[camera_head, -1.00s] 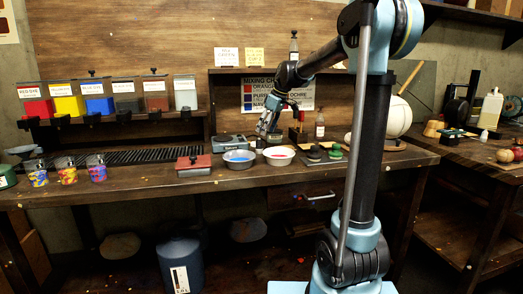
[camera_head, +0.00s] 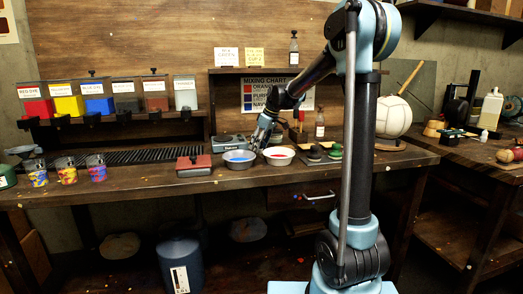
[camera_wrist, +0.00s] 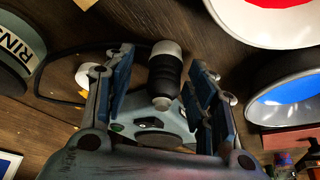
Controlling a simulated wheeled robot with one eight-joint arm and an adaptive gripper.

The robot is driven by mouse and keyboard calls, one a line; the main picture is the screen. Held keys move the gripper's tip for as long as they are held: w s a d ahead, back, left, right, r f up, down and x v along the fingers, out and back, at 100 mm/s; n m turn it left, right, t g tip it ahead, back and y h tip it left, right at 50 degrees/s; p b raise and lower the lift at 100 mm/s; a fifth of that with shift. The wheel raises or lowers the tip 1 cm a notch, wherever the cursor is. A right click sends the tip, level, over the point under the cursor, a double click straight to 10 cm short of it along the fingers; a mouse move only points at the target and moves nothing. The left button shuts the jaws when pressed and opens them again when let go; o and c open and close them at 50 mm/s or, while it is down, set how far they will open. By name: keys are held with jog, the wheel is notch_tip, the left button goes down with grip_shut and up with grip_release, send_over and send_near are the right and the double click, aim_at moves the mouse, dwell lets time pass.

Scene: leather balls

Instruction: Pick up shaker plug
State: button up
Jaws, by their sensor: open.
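My gripper (camera_head: 258,146) hangs low over the workbench, at the right of the metal bowl with blue in it. In the wrist view my gripper (camera_wrist: 160,62) is open, with a blue-grey finger on each side. Between the fingers is a small dark ribbed cylinder (camera_wrist: 164,76) with pale grey ends, likely the shaker plug. I see no clear contact with either finger, and its depth is hard to judge. A thin dark cord (camera_wrist: 42,88) curves over the wood at the left. I cannot make out the plug in the head view.
The metal bowl (camera_head: 239,163) and the white bowl (camera_head: 279,161) with red in it flank my gripper closely. A grey scale-like device (camera_head: 231,139) stands behind. A cup with lettering (camera_wrist: 20,55) is at the wrist view's left. Dark discs (camera_head: 316,157) lie to the right.

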jog(key=c, duration=1)
jog(key=shift+r, duration=0.1)
